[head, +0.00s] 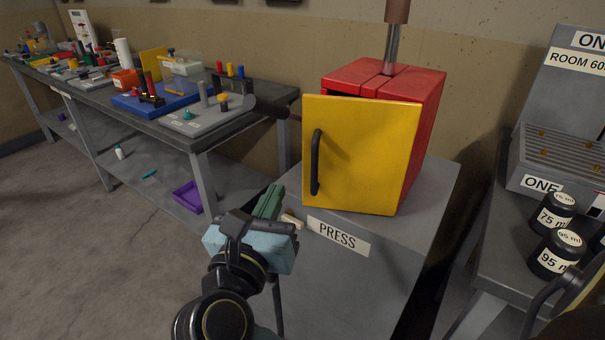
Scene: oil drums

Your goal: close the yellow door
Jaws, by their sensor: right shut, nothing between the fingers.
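The yellow door (365,150) stands across the front of the red press box (425,135). Its black vertical handle (316,162) is near its left edge.
The box stands on a grey table labelled PRESS (338,236). A cluttered workbench (185,130) runs along the left wall. At right, a grey bench carries black jars (556,253) and a ONE unit (560,165). Floor at left is open.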

